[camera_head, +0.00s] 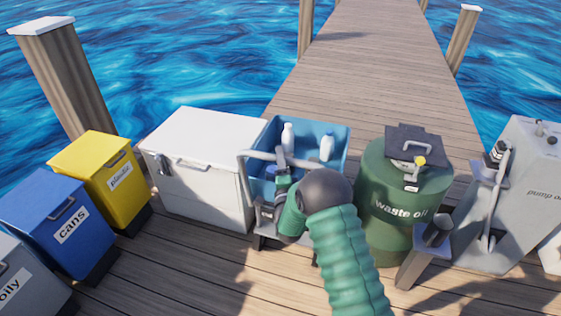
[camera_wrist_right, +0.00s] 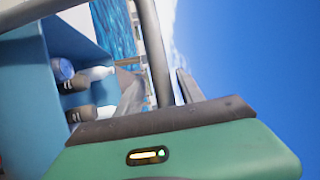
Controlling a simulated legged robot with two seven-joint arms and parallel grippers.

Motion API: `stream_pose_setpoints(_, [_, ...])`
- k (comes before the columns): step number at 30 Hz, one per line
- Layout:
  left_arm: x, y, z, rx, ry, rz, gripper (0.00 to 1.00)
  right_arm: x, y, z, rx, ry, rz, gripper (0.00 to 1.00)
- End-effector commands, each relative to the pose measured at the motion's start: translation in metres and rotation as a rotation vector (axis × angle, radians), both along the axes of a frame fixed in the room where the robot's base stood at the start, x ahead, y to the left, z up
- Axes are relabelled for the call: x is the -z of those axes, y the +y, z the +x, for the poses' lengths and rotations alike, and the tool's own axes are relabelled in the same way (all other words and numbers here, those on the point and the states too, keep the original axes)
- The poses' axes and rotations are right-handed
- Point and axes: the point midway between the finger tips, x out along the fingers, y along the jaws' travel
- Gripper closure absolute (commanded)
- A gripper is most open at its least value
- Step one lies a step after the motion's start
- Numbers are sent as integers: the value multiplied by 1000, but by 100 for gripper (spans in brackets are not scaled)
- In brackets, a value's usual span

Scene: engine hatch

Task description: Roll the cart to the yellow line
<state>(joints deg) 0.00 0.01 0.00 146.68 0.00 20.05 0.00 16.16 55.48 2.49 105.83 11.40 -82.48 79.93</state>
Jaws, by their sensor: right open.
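The cart is a blue tub (camera_head: 308,131) with a bent grey handle (camera_head: 247,176) on its near side, standing at the middle of the dock in the head view. White bottles (camera_head: 327,148) stand in the tub. My right gripper (camera_head: 281,156) is at the handle, in front of the tub. In the right wrist view the handle bar (camera_wrist_right: 152,50) passes between its two open fingers (camera_wrist_right: 160,88), and the tub (camera_wrist_right: 25,95) is at the left. My forearm hides the cart's lower right part. I see no yellow line. My left gripper is not in view.
A white chest (camera_head: 200,185) stands close left of the cart, and a green waste oil drum (camera_head: 395,225) close right. Yellow (camera_head: 100,180), blue (camera_head: 60,225) and grey bins line the left. A grey pump unit (camera_head: 515,205) is at the right. Bare planks stretch away behind, with water around.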

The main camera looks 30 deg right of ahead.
Motion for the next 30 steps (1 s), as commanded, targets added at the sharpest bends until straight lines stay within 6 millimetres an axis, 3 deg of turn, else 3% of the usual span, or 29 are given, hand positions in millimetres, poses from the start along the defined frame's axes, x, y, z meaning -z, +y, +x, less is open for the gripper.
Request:
stream_pose_setpoints(5, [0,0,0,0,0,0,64,0,0,0,0,0,0,56])
stream_pose_setpoints(15, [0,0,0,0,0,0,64,1,0,0,0,1,0,100])
stream_pose_setpoints(30, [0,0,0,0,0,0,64,3,1,-1,-1,5,3,100])
